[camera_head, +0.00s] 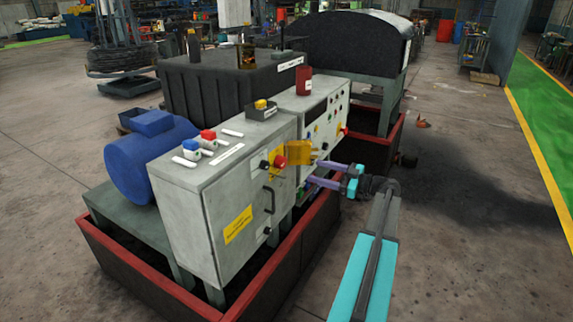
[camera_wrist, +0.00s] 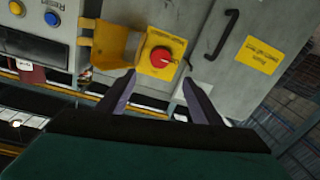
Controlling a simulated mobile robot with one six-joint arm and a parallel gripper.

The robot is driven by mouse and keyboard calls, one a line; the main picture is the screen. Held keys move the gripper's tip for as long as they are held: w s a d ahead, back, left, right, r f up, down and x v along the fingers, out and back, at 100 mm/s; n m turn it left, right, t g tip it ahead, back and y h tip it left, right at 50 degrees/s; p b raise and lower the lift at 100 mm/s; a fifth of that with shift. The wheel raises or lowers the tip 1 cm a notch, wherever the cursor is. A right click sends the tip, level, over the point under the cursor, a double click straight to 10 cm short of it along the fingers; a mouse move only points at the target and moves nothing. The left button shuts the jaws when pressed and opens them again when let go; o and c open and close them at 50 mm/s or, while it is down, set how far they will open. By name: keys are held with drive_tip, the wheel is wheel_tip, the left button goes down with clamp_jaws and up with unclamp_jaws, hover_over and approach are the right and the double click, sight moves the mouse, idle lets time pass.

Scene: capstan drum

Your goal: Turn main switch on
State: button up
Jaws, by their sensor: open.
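The main switch is a red rotary knob on a yellow plate (camera_wrist: 161,56) on the grey cabinet's front. In the head view the red knob (camera_head: 280,161) shows beside a yellow flap (camera_head: 303,148). A small white mark is on the knob's right side in the wrist view; I cannot tell which setting it means. My gripper (camera_head: 314,173) is open and empty, its purple fingers pointing at the cabinet. In the wrist view the fingertips (camera_wrist: 158,79) are apart, one to each side just below the knob, and do not appear to hold it.
The yellow flap (camera_wrist: 108,45) juts out close left of the knob. A black handle (camera_wrist: 222,35) and a yellow label (camera_wrist: 255,54) are to its right. Blue (camera_wrist: 52,19) and yellow buttons are at far left. A red-rimmed tray (camera_head: 180,290) surrounds the cabinet's base.

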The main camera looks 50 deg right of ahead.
sight(284, 163)
drive_tip(key=p+x, duration=0.4)
drive_tip(key=x, duration=0.9)
drive_tip(key=shift+w+f, duration=0.1)
drive_tip(key=shift+w, duration=0.2)
drive_tip(key=c, duration=0.9)
drive_tip(key=shift+a, duration=0.45)
drive_tip(key=shift+c, duration=0.9)
drive_tip(key=shift+d, duration=0.25)
